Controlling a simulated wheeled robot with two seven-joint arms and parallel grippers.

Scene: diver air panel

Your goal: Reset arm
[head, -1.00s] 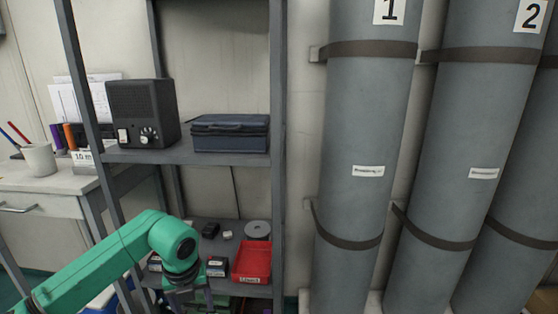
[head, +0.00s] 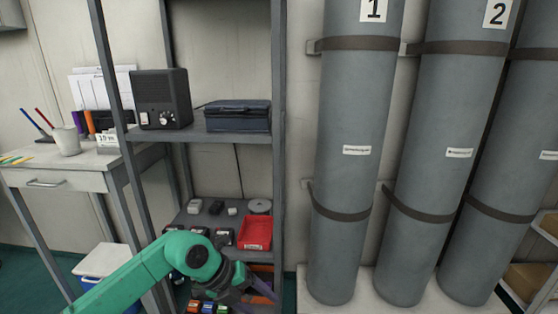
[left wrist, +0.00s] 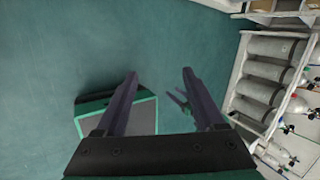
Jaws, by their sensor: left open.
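My left arm comes in from the lower left of the head view, bent at a green joint. Its gripper (head: 262,290) is low in front of the metal shelf unit and partly cut off by its own wrist. In the left wrist view the two dark fingers (left wrist: 160,85) stand apart with nothing between them, above the teal floor. My right gripper is not in the head view.
The shelf (head: 205,137) holds a black speaker box (head: 161,98) and a dark blue case (head: 238,116). A red tray (head: 257,232) is on the lower shelf. Tall grey cylinders (head: 355,120) stand strapped to the wall at right. A desk (head: 55,178) is at left.

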